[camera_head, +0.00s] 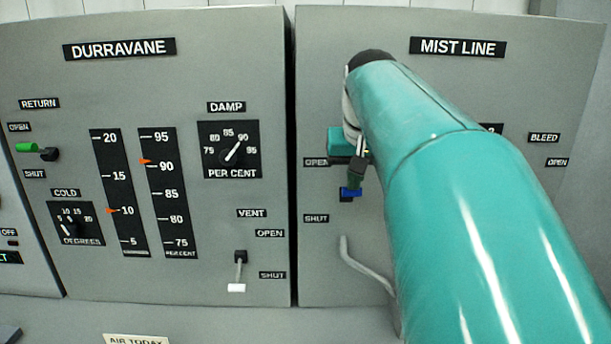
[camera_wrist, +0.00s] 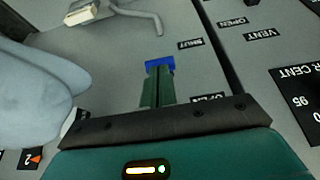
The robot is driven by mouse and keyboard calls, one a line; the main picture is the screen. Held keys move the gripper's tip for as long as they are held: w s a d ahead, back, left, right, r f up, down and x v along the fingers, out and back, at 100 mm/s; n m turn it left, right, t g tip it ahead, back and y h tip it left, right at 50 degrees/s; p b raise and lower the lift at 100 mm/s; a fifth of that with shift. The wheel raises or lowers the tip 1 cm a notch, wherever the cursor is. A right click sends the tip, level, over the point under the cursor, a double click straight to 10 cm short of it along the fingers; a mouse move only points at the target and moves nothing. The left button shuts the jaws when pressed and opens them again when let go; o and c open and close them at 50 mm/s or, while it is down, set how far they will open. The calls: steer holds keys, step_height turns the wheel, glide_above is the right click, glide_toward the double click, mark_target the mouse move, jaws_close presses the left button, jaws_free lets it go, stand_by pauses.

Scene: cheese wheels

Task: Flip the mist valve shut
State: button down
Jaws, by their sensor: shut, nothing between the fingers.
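The mist valve's blue handle (camera_head: 350,192) is on the MIST LINE panel (camera_head: 325,265), at a height between the OPEN label (camera_head: 316,162) and the SHUT label (camera_head: 316,218). A small black part shows just below it. My gripper (camera_head: 356,180) is shut and empty, its dark green fingers pointing down at the blue handle. In the wrist view the blue handle (camera_wrist: 160,64) shows right at the tips of my gripper (camera_wrist: 158,75). I cannot tell whether they touch. My arm and fingers hide the valve's pivot and much of the panel.
A bent grey pipe (camera_head: 362,265) sticks out below the valve. The DURRAVANE panel (camera_head: 180,280) stands to the left, with the white-tipped vent lever (camera_head: 238,272) and the green return lever (camera_head: 32,149). The panel face around the SHUT label is clear.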

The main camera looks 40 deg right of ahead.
stand_by(0.4)
steer(key=shift+s+a+f, duration=0.15)
steer(key=shift+s+f, duration=0.05)
steer(key=shift+s+f+t+h, duration=0.1)
steer(key=shift+f+t+h, duration=0.05)
steer(key=shift+t+h, duration=0.2)
step_height(320, 180, down, 8)
steer(key=s+a+t+h, duration=0.1)
steer(key=t+h, duration=0.2)
steer(key=t, duration=0.2)
steer(key=shift+s+a+f, duration=0.15)
steer(key=shift+s+f, duration=0.05)
steer(key=shift+s, duration=0.2)
steer(key=shift+r+t+h, duration=0.15)
steer(key=shift+t+h, duration=0.1)
steer(key=shift+r, duration=0.7)
